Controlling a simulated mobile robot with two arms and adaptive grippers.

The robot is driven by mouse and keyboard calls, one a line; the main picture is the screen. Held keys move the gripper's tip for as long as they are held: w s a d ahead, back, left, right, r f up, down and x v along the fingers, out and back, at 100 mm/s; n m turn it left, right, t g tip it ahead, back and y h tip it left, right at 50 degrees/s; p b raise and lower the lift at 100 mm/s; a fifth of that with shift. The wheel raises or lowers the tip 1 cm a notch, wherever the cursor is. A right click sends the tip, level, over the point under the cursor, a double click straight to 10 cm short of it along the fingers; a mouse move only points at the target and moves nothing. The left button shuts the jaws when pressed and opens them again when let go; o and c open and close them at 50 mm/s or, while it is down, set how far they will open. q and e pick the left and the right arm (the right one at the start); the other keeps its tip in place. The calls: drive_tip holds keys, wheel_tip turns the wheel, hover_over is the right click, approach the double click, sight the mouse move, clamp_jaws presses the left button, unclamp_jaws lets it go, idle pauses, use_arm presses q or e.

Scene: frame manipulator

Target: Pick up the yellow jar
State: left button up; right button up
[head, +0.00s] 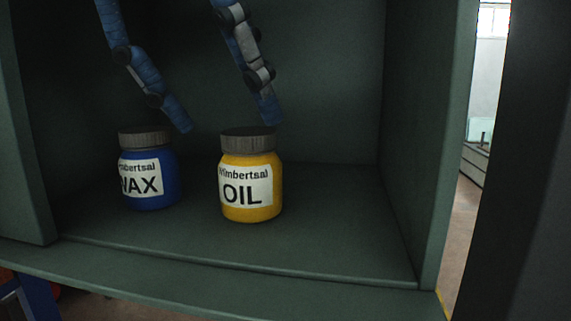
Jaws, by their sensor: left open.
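The yellow jar (263,211) stands upright on the shelf of a dark green cabinet. It has a dark grey lid and a white label reading OIL. My left gripper (228,119) reaches down from the top of the head view, with two blue fingers spread wide apart and nothing between them. Its right fingertip shows just above the right side of the yellow jar's lid. Its left fingertip shows between the two jars, near the blue one. The depth gap between fingers and jar is hard to tell. My right gripper is not in view.
A blue jar (152,201) labelled WAX, with a dark lid, stands upright left of the yellow jar, with a narrow gap between. The cabinet (417,150) has side walls and a front lip. The shelf right of the yellow jar is clear.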

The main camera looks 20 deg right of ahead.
sight(239, 133)
use_arm(q)
drive_tip(key=f, duration=0.1)
drive_tip(key=a+f+p, duration=0.1)
drive_tip(key=shift+f, duration=0.35)
drive_tip(key=x, duration=0.1)
drive_tip(key=p+x, duration=0.1)
drive_tip(key=x, duration=0.1)
drive_tip(key=shift+w+d+r, duration=0.2)
drive_tip(key=shift+d, duration=0.05)
drive_tip(key=shift+w+d+f, duration=0.25)
drive_tip(key=shift+d+f, duration=0.15)
drive_tip(key=shift+d, duration=0.15)
drive_tip(key=shift+s+a, duration=0.1)
drive_tip(key=shift+a, duration=0.05)
drive_tip(key=shift+c, duration=0.3)
drive_tip(key=shift+a+r, duration=0.1)
drive_tip(key=shift+a, duration=0.05)
drive_tip(key=c, duration=0.4)
drive_tip(key=shift+s, duration=0.1)
drive_tip(key=c, duration=0.9)
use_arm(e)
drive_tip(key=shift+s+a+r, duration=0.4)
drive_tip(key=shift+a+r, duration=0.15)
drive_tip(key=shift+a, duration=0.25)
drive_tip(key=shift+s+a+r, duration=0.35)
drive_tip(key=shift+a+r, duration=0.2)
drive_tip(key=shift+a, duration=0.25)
